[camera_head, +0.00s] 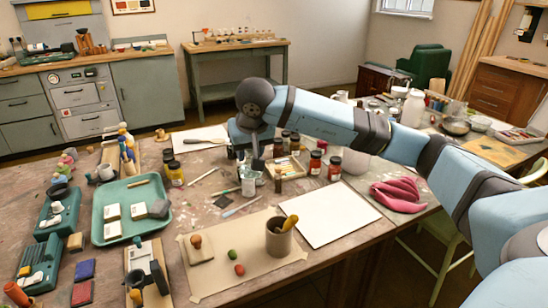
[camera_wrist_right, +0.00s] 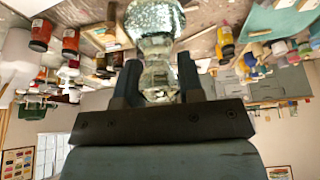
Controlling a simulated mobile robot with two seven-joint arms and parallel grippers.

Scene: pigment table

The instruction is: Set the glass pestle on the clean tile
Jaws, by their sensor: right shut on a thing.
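My right gripper (camera_head: 256,160) reaches in over the back middle of the table and points down. In the right wrist view its two dark fingers (camera_wrist_right: 158,76) are shut on the clear glass pestle (camera_wrist_right: 155,22). The narrow part sits between the fingers and the wide, speckled round part extends past them. In the head view I cannot clearly make out the pestle near the jars. A plain white flat piece (camera_head: 325,213), probably the clean tile, lies bare at the table's front right, apart from the gripper. My left gripper is not in view.
Dark jars (camera_head: 290,140) and red-labelled jars (camera_head: 334,168) crowd near the gripper. A brown cup (camera_head: 278,243) stands left of the white piece. A pink cloth (camera_head: 397,195) lies right of it. A green tray (camera_head: 164,222) is at left.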

